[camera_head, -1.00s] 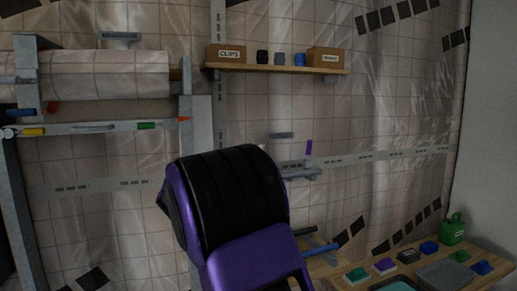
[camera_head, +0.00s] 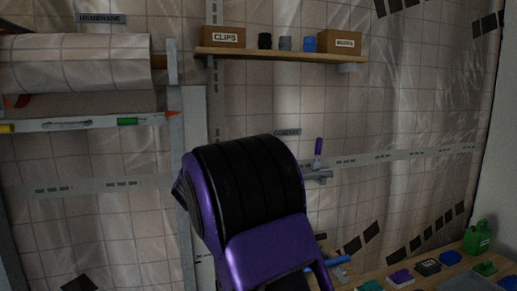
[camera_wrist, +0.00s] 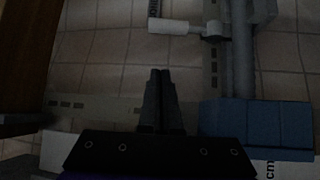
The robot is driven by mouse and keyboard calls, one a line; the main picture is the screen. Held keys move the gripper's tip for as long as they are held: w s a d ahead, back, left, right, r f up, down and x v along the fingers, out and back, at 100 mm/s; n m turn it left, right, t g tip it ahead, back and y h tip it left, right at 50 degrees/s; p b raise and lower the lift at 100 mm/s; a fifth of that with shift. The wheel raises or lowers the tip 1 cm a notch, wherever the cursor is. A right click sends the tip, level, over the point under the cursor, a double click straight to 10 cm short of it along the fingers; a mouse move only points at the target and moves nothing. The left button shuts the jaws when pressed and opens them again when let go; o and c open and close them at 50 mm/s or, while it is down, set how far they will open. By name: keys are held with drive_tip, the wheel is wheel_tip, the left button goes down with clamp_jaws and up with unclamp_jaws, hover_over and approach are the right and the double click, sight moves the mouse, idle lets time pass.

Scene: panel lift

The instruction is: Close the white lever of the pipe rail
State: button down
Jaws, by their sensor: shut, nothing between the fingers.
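In the wrist view a white lever (camera_wrist: 172,26) lies about horizontal, its free end to the left. Its right end meets a grey fitting (camera_wrist: 213,29) beside a thick grey pipe (camera_wrist: 240,60), likely the pipe rail. My gripper (camera_wrist: 160,74) shows there as two dark fingers held together, empty. The fingertips are below the lever in the picture and apart from it. In the head view my arm hides my gripper, and I cannot make out the white lever.
A blue block (camera_wrist: 255,122) sits at the pipe's lower part, right of my fingers. A brown board (camera_wrist: 25,50) edges the left. In the head view, a shelf (camera_head: 280,55) holds boxes and jars, a purple lever (camera_head: 318,147) is on the wall, and a cluttered bench (camera_head: 375,276) stands lower right.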

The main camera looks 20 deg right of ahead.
idle(0.3)
drive_tip(key=x, duration=1)
drive_tip(key=s, duration=0.4)
drive_tip(key=shift+d+f+b, duration=0.25)
drive_tip(key=shift+d+b, duration=0.05)
drive_tip(key=shift+b, duration=0.05)
drive_tip(key=shift+f, duration=0.1)
